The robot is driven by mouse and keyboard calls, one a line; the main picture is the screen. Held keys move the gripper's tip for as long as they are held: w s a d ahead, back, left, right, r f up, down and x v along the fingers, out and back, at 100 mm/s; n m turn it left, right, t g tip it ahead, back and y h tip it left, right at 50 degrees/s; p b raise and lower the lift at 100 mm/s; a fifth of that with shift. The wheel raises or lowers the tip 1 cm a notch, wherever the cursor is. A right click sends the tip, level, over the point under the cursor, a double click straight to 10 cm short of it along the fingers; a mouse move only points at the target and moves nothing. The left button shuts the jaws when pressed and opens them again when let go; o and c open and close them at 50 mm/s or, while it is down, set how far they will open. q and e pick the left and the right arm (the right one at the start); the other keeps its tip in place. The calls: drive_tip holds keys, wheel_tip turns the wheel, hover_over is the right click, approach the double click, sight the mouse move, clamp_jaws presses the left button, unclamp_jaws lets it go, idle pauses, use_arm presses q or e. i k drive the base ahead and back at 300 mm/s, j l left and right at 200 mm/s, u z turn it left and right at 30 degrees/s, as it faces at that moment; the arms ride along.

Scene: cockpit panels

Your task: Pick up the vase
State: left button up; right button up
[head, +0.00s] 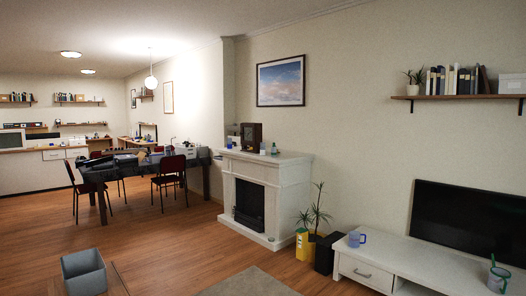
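I cannot tell for sure which thing is the vase. A small bluish vase-like item (274,149) stands on the right part of the white fireplace mantel (290,158), but it is too small to make out. A white-green cup-like holder (498,279) with something sticking out of it stands at the right end of the low white TV stand (440,268). Neither of my grippers is in the head view.
A yellow container (303,244) and a black planter (325,254) stand on the floor beside the fireplace. A grey bin (84,273) is at the lower left. The wooden floor (180,240) between is clear.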

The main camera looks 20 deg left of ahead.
sight(262, 145)
drive_tip(key=i+j+u, duration=0.3)
drive_tip(key=i, duration=0.15)
drive_tip(key=i+j+u, duration=0.1)
drive_tip(key=i+u, duration=0.2)
drive_tip(key=i, duration=0.15)
drive_tip(key=i+u, duration=0.3)
drive_tip(key=i, duration=4.75)
drive_tip(key=i+u, duration=0.15)
drive_tip(key=i, duration=0.7)
drive_tip(key=i+l+u, duration=0.15)
drive_tip(key=i, duration=0.65)
drive_tip(key=k+j, duration=0.15)
drive_tip(key=k, duration=0.2)
drive_tip(key=z, duration=0.45)
drive_tip(key=k+z, duration=0.15)
drive_tip(key=z, duration=0.7)
drive_tip(key=k+l, duration=0.05)
